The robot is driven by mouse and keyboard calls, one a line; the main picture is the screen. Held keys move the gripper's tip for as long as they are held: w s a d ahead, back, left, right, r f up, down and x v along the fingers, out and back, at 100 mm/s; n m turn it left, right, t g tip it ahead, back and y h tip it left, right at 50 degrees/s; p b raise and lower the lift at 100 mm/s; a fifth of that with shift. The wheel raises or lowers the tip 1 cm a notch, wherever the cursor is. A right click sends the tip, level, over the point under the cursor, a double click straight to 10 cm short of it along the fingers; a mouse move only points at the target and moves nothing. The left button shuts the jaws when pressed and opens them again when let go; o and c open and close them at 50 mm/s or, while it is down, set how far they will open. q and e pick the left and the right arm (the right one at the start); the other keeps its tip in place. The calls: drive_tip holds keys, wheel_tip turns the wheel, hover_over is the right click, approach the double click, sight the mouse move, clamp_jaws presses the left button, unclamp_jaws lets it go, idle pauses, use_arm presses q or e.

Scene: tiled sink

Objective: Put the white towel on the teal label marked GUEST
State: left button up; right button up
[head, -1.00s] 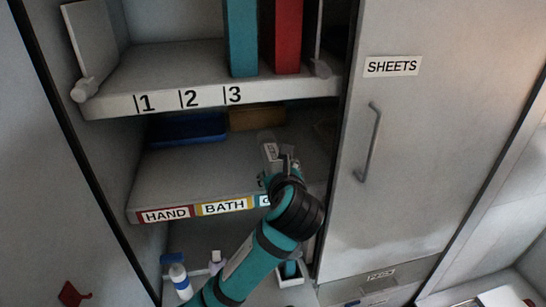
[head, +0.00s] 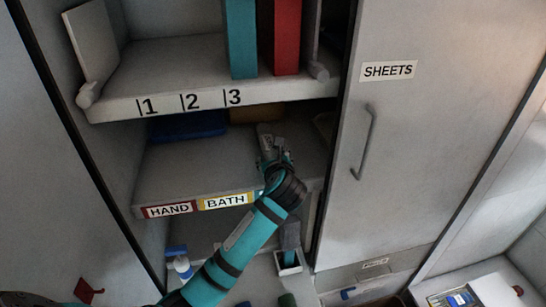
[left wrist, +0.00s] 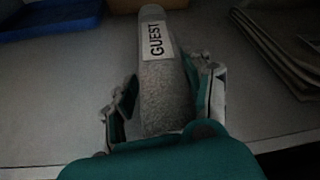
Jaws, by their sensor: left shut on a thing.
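The white towel (left wrist: 165,95), greyish in the shade and rolled, lies between the fingers of my left gripper (left wrist: 165,110) in the left wrist view. A white tag reading GUEST is on it. In the head view the towel (head: 265,135) points into the middle shelf, and my left gripper (head: 275,158) is shut on it. It is over the right part of that shelf; whether the towel touches the board I cannot tell. The teal GUEST label on the shelf's front edge is hidden behind my left arm. My right gripper is not in view.
HAND (head: 169,210) and BATH (head: 225,201) labels mark the middle shelf (head: 190,175), whose front left is clear. A blue item (head: 190,127) and a yellow-brown item (head: 255,113) lie at its back. A folded item (left wrist: 285,45) lies right. The numbered shelf (head: 190,103) is above.

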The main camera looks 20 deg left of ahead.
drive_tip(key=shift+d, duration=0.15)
use_arm(q)
drive_tip(key=o, duration=1.2)
drive_tip(key=shift+f, duration=0.1)
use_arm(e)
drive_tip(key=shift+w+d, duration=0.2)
use_arm(q)
drive_tip(key=shift+b+v, duration=1.35)
drive_tip(key=shift+v, duration=4.75)
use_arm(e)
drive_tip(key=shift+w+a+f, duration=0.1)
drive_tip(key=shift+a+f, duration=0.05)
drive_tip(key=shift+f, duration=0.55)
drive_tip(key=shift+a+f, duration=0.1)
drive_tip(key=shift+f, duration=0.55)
use_arm(q)
drive_tip(key=shift+w, duration=0.1)
